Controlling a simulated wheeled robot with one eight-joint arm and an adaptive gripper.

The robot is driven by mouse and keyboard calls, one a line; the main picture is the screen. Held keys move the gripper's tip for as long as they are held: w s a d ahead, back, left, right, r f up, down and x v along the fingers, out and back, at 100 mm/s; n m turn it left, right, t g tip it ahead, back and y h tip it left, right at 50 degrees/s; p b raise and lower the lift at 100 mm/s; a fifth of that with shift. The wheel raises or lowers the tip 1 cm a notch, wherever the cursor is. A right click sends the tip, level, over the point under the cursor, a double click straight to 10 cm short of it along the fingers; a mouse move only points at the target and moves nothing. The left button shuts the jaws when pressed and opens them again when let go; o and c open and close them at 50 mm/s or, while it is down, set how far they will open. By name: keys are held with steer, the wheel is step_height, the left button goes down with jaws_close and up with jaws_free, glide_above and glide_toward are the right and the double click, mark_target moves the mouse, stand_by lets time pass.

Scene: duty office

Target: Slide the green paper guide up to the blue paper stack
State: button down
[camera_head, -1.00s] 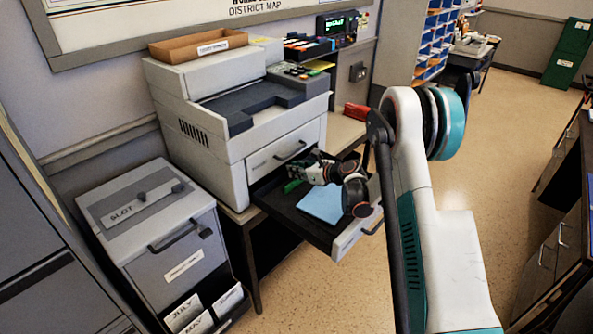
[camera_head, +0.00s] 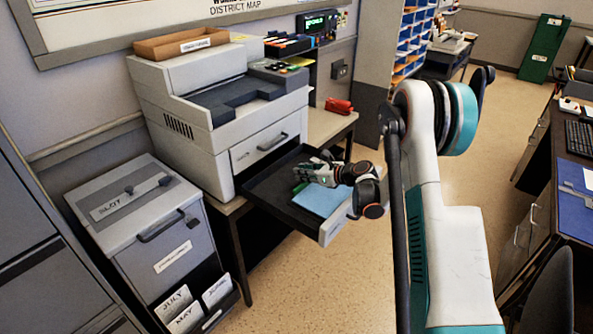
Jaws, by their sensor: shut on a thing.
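The blue paper stack (camera_head: 320,201) lies flat in the pulled-out dark drawer tray (camera_head: 270,189) of the grey copier. The green paper guide (camera_head: 299,188) shows as a small green strip at the stack's far left side. My gripper (camera_head: 304,175) reaches into the tray from the right, low over the guide. It is shut on the green guide, and its fingers hide much of the guide. The strip looks very near the blue stack's edge; I cannot tell whether they touch.
The copier body (camera_head: 213,120) rises behind the tray. A grey slotted cabinet (camera_head: 140,215) stands to the left. A red object (camera_head: 339,105) lies on the copier's table. A desk (camera_head: 555,180) stands at the right. Open floor lies in front of the tray.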

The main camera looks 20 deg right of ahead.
steer(key=c, duration=1.5)
jaws_free()
steer(key=shift+s+d, duration=0.1)
steer(key=v, duration=1.1)
steer(key=shift+s+d, duration=0.25)
steer(key=shift+s, duration=0.05)
steer(key=shift+r, duration=0.1)
